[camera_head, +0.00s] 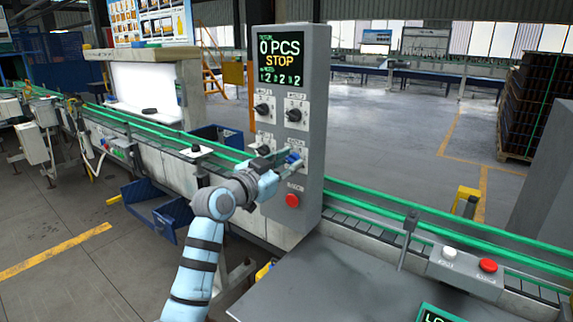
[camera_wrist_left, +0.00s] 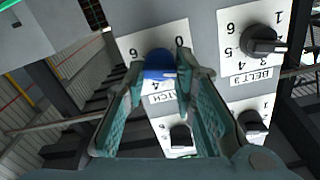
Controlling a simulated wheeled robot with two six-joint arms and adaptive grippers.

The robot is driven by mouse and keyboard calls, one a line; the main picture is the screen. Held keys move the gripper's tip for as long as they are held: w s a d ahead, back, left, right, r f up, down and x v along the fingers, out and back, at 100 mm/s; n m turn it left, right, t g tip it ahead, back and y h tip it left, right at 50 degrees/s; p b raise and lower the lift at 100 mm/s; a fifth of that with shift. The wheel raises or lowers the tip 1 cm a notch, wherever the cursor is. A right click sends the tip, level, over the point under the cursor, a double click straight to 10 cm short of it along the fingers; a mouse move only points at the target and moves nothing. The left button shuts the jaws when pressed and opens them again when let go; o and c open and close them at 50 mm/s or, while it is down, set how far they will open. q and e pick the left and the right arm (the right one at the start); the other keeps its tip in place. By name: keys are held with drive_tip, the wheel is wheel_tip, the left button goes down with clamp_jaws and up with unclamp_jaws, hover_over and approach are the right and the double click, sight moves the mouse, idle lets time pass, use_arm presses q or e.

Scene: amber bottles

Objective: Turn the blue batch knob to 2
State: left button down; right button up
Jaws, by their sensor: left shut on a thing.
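The blue batch knob (camera_head: 294,157) is at the lower right of the knob group on the grey control panel (camera_head: 313,100). In the left wrist view the blue knob (camera_wrist_left: 159,63) sits on a white dial plate (camera_wrist_left: 133,47), seen upside down with the digits 6, 4 and 0 readable. My left gripper (camera_head: 291,164) reaches the panel from the left. In the wrist view its two green fingers (camera_wrist_left: 163,76) are on either side of the knob, shut on it. The fingertips hide part of the dial, and I cannot tell which number the knob points to. My right gripper is not in view.
Black knobs, including the belt knob (camera_wrist_left: 262,46), sit close to the blue one. A red button (camera_head: 292,201) is below it. The panel's screen (camera_head: 281,57) reads 0 PCS, STOP. A green-railed conveyor (camera_head: 360,200) runs behind; a grey table (camera_head: 330,285) is in front.

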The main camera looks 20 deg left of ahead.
use_arm(q)
drive_tip(key=c, duration=1.3)
unclamp_jaws()
drive_tip(key=shift+s, duration=0.1)
drive_tip(key=v, duration=1.2)
drive_tip(key=shift+f, duration=0.1)
